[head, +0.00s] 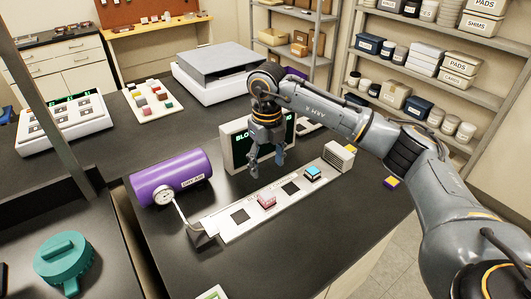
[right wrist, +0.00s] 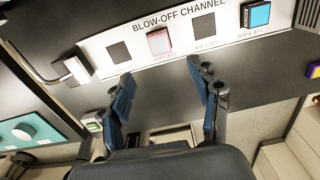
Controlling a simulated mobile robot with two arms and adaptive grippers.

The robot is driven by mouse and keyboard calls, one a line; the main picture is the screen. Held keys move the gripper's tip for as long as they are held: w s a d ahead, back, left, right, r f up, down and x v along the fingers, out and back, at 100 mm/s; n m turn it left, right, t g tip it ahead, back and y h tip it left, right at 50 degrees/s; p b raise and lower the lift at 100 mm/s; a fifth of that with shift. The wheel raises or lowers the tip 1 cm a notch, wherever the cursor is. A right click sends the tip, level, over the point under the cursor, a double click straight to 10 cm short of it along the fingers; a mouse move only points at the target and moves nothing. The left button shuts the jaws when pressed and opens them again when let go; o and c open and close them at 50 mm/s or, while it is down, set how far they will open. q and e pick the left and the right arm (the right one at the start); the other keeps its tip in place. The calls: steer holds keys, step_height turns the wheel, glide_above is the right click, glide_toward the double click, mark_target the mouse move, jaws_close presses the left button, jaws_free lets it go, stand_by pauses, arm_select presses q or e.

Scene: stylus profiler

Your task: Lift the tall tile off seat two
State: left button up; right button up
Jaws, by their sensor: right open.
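The white blow-off channel plate (head: 222,224) lies on the dark bench with a row of four square seats. A pink tile (head: 266,200) sits on the second seat from the left; it also shows in the right wrist view (right wrist: 159,42). A blue tile (head: 313,173) sits on the fourth seat and also shows in the right wrist view (right wrist: 258,14). The first and third seats are bare dark squares. My right gripper (head: 267,168) is open and empty, pointing down above the bench, behind the pink tile in the picture and apart from it. My left gripper is out of view.
A purple cylinder (head: 177,176) with a gauge lies left of the plate, and a bent nozzle stands at the plate's left end. A display screen (head: 233,150) stands close behind my right gripper.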

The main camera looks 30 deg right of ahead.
mark_target(267, 195)
step_height(267, 195, down, 11)
steer(key=shift+p, duration=1.25)
jaws_close()
